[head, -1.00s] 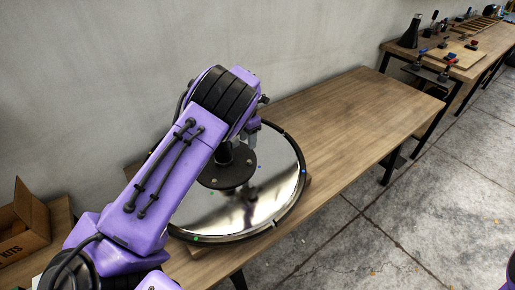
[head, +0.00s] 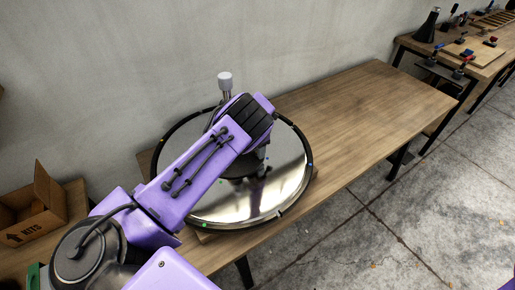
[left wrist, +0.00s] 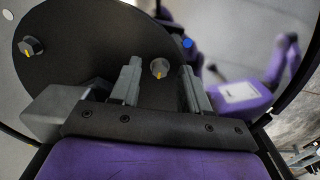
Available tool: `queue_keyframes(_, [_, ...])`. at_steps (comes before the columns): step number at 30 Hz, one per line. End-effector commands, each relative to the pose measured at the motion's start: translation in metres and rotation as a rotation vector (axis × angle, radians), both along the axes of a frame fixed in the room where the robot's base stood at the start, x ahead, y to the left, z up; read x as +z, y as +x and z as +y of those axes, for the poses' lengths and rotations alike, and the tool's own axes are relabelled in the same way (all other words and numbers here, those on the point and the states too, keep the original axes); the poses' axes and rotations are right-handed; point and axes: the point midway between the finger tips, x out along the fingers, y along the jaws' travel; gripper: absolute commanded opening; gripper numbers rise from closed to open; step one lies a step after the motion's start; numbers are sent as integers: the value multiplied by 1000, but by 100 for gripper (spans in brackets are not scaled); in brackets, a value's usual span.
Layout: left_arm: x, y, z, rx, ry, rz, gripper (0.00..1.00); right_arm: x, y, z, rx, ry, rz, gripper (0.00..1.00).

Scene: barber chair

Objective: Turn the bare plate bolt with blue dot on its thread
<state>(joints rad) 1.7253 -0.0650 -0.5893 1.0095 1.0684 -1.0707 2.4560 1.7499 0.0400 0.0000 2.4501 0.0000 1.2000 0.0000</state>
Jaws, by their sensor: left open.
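The round chrome base (head: 290,180) with a dark rim lies on the wooden table, and its dark centre plate (head: 232,185) is partly hidden by my left arm. In the left wrist view the dark plate (left wrist: 90,40) fills the upper left. A bolt head with a yellow mark (left wrist: 159,67) shows between the fingers of my open left gripper (left wrist: 160,72); I cannot tell whether they touch it. A second yellow-marked bolt (left wrist: 30,46) is at the far left. A blue dot (left wrist: 187,43) shows just beyond the right fingertip, at the plate's edge; I cannot tell what carries it.
A post with a pale cap (head: 225,80) rises behind the base. The table (head: 370,105) is clear to the right. An open cardboard box (head: 38,215) stands at the left. Another table with tools (head: 470,50) is at the far right. The wall is close behind.

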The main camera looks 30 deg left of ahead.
Motion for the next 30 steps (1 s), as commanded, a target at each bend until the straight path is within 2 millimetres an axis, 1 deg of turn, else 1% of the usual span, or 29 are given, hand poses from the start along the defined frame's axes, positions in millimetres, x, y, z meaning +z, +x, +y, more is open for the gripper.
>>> queue_keyframes(1, [0, 0, 0, 0, 0, 0, 36, 0, 0, 0, 0, 0, 0, 43])
queue_keyframes(2, [0, 0, 0, 0, 0, 0, 26, 0, 0, 0, 0, 0, 0, 43])
queue_keyframes(3, [0, 0, 0, 0, 0, 0, 13, 0, 0, 0, 0, 0, 0, 43])
queue_keyframes(4, [0, 0, 0, 0, 0, 0, 3, 0, 0, 0, 0, 0, 0, 43])
queue_keyframes(5, [0, 0, 0, 0, 0, 0, 0, 0, 0, 0, 0, 0, 0, 43])
queue_keyframes(12, [0, 0, 0, -8, 0, -1, 0, -1, 0, 0, 0, 0, 0, 43])
queue_keyframes(17, [-1, 0, 0, -51, -2, -1, 0, -4, 0, 0, 0, 0, 0, 43])
queue_keyframes(23, [-2, 0, 0, -172, -1, -1, 0, -12, 0, 0, 0, 0, 0, 43])
queue_keyframes(30, [-1, 0, 0, -390, 0, -2, 0, -22, 0, 0, 0, 0, 0, 43])
